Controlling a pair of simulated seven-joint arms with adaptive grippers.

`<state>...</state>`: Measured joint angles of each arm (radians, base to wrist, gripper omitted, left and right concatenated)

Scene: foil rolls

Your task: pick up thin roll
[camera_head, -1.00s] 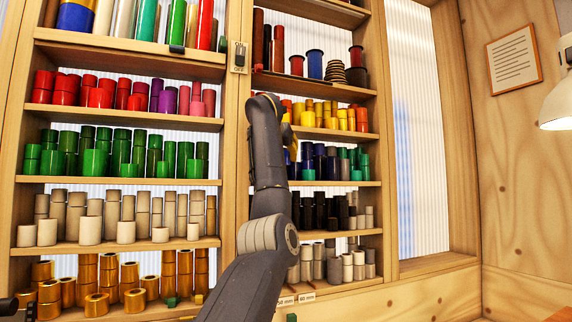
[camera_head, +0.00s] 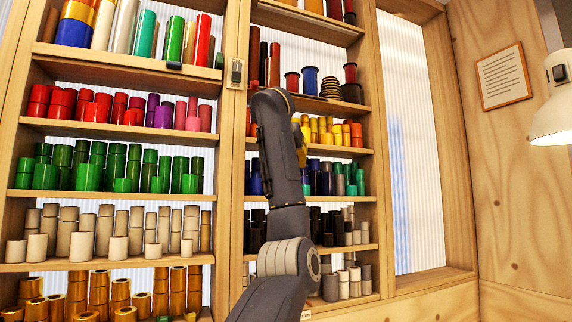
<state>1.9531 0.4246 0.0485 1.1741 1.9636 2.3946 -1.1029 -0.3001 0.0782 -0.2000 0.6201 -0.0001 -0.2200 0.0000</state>
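Many foil rolls stand upright on the wooden shelves; I cannot tell which one is the task's thin roll. Tall slim rolls stand on upper shelves: a red roll (camera_head: 203,40) and a green roll (camera_head: 175,40) at the upper left, and a slim brown roll (camera_head: 275,64) right of the middle post. One of my arms rises from the bottom centre in front of the right-hand bay and hides part of its rolls. Its gripper is not clearly visible, probably hidden behind the wrist links. My other arm and gripper are out of view.
The shelf unit's middle post (camera_head: 235,130) stands just left of the arm. Spools, including a blue spool (camera_head: 310,80), stand on an upper right shelf. The window bay between is clear.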

